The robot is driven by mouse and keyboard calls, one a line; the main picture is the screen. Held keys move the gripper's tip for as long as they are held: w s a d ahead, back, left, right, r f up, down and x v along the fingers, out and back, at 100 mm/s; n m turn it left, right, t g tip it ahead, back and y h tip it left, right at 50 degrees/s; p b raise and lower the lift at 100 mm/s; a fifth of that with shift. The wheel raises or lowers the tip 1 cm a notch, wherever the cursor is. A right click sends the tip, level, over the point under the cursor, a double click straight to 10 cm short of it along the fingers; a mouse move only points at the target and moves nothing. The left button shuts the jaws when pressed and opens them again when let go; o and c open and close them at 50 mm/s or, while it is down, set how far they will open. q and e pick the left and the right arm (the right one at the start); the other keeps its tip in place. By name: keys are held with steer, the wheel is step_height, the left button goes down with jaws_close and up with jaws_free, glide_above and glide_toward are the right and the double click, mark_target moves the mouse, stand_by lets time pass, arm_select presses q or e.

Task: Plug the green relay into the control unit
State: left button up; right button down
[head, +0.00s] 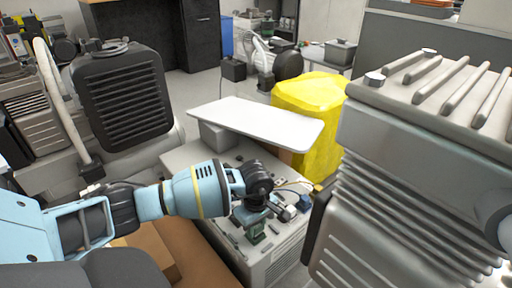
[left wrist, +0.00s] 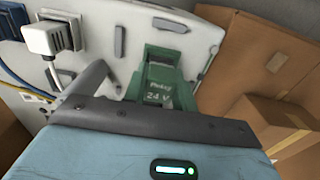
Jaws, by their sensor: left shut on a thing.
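The green relay (head: 254,234), labelled "Relay 24 V" in the left wrist view (left wrist: 160,88), is held by my left gripper (head: 256,212). The gripper is shut on it and points down over the top of the light-grey control unit (head: 272,272). The unit's pale top panel also shows in the left wrist view (left wrist: 115,70). The relay is over or against this panel near its front left edge. Its underside is hidden, so I cannot tell whether it is seated. My right gripper is not in view.
A white plug block (left wrist: 50,38) with cables stands on the panel. A raised white lid (head: 258,122) is behind my gripper. Cardboard boxes (left wrist: 262,118) lie beside the unit.

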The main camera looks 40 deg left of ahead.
arm_select(q)
steer(key=shift+f, duration=0.25)
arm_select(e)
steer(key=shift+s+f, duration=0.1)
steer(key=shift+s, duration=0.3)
arm_select(q)
steer(key=shift+f+b, duration=0.25)
steer(key=shift+b, duration=0.05)
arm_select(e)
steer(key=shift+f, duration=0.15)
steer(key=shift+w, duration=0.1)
arm_select(q)
steer(key=o, duration=1)
steer(key=shift+f, duration=0.1)
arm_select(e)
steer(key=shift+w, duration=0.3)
arm_select(q)
steer(key=o, duration=0.4)
steer(key=shift+c, duration=0.2)
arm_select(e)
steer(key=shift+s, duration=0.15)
